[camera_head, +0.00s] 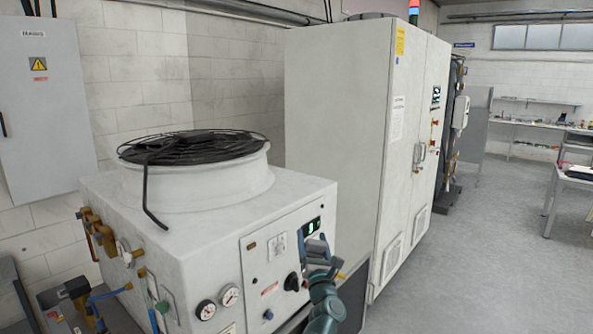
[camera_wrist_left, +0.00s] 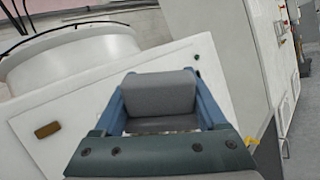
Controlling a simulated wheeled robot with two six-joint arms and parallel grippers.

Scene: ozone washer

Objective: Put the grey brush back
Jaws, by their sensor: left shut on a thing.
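My left gripper (camera_head: 318,248) is in front of the control panel of the white machine (camera_head: 110,205), near its right front edge. In the left wrist view the blue fingers of the left gripper (camera_wrist_left: 165,103) are shut on a grey block-like thing, which looks like the grey brush (camera_wrist_left: 160,92). Its bristles cannot be made out, and its lower part is hidden by the gripper. In the head view the brush is too small to tell from the gripper. My right gripper is not in view.
A black fan guard (camera_head: 190,146) tops the white machine, with a dark bent rod hanging over its front. A tall grey cabinet (camera_head: 335,130) stands behind to the right. Gauges (camera_head: 229,295) and pipe fittings are on the machine's front. Open floor (camera_head: 480,260) lies to the right.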

